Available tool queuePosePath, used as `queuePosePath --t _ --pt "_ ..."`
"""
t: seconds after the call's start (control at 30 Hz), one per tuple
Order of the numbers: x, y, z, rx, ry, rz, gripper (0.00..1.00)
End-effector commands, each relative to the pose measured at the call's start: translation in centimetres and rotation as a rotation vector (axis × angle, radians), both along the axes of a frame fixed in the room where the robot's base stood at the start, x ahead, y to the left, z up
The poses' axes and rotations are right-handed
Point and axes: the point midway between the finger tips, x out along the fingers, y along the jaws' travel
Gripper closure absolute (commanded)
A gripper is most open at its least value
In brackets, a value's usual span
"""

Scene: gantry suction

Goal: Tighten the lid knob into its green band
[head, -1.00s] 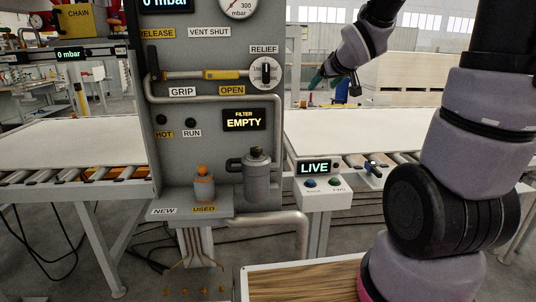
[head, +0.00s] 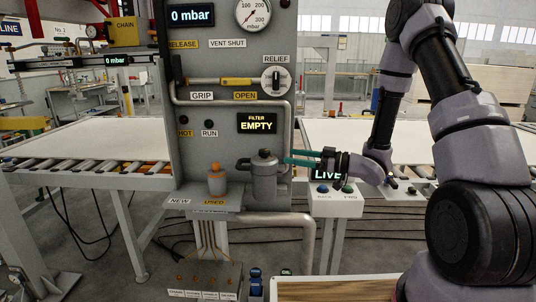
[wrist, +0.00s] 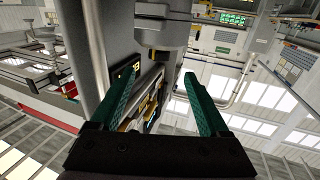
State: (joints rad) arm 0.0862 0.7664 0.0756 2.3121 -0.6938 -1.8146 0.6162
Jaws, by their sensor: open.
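The grey filter canister (head: 264,182) stands on a small shelf at the front of the grey panel. Its lid carries a small dark knob (head: 264,153) on top. I cannot make out a green band on it at this size. My gripper (head: 288,157) is just to the right of the lid, its green fingers pointing left at about knob height. The fingers are open and hold nothing; whether they touch the lid is unclear.
An orange-topped filter cartridge (head: 216,181) stands on the shelf (head: 212,203) left of the canister. The filter display (head: 257,123) reads EMPTY. A button console (head: 338,200) sits below my gripper. A pipe (head: 289,125) runs down the panel close to the fingers.

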Motion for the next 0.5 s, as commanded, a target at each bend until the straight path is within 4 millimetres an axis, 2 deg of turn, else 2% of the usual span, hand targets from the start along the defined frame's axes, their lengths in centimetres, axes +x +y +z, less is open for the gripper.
queuePosePath --t 0.5 --pt "2.8 8.2 0.1 -0.001 -0.003 0.003 0.21"
